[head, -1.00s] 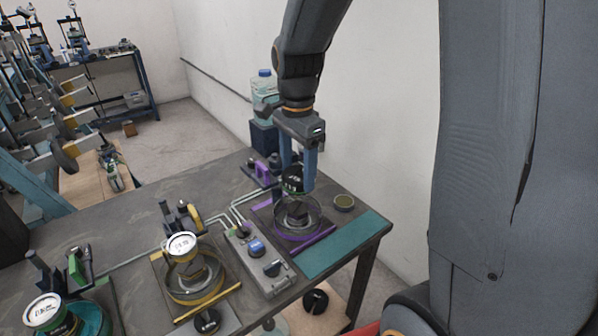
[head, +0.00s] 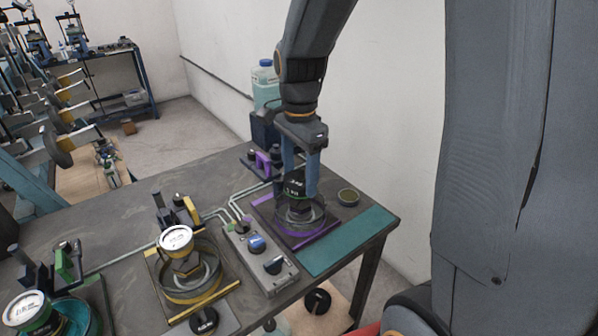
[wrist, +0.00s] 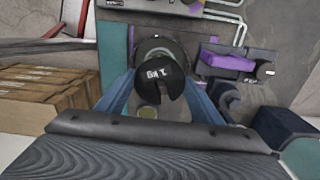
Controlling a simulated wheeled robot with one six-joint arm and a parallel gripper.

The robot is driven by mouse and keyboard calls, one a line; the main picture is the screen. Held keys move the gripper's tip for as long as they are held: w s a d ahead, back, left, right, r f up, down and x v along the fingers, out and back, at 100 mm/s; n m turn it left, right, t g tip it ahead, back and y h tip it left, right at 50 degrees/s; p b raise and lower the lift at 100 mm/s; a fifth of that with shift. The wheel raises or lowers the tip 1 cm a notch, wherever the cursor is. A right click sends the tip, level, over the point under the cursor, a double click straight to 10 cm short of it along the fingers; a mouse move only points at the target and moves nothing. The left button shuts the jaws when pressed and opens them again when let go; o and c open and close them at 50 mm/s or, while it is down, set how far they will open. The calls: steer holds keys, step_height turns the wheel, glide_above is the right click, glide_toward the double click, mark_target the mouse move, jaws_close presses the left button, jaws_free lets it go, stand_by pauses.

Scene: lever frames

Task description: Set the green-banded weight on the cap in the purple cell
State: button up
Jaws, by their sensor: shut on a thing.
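My gripper (head: 298,172) is shut on a black slotted weight (head: 294,188) with a green band, above the purple cell (head: 317,239). The weight also shows between my fingers in the wrist view (wrist: 161,84), a slot in its top. Under it is the cell's round clear-walled ring (head: 301,223) with a dark cap inside. The weight looks low over the cap; I cannot tell whether they touch, as the weight hides the cap's top in the wrist view.
A yellow cell (head: 195,294) with a white-faced gauge stands left, and another gauge (head: 26,309) at far left. A control box with knobs (head: 262,259) is between the yellow and purple cells. A small round dish (head: 348,197) and teal mat (head: 347,242) lie to the right.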

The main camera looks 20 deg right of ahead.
steer(key=shift+f+b, duration=0.55)
steer(key=shift+f, duration=1.15)
steer(key=shift+p, duration=0.55)
steer(key=shift+f, duration=0.15)
stand_by(0.9)
steer(key=o, duration=2)
steer(key=shift+o, duration=0.2)
steer(key=shift+s, duration=0.1)
step_height(320, 180, up, 8)
steer(key=b, duration=0.1)
steer(key=shift+f, duration=0.15)
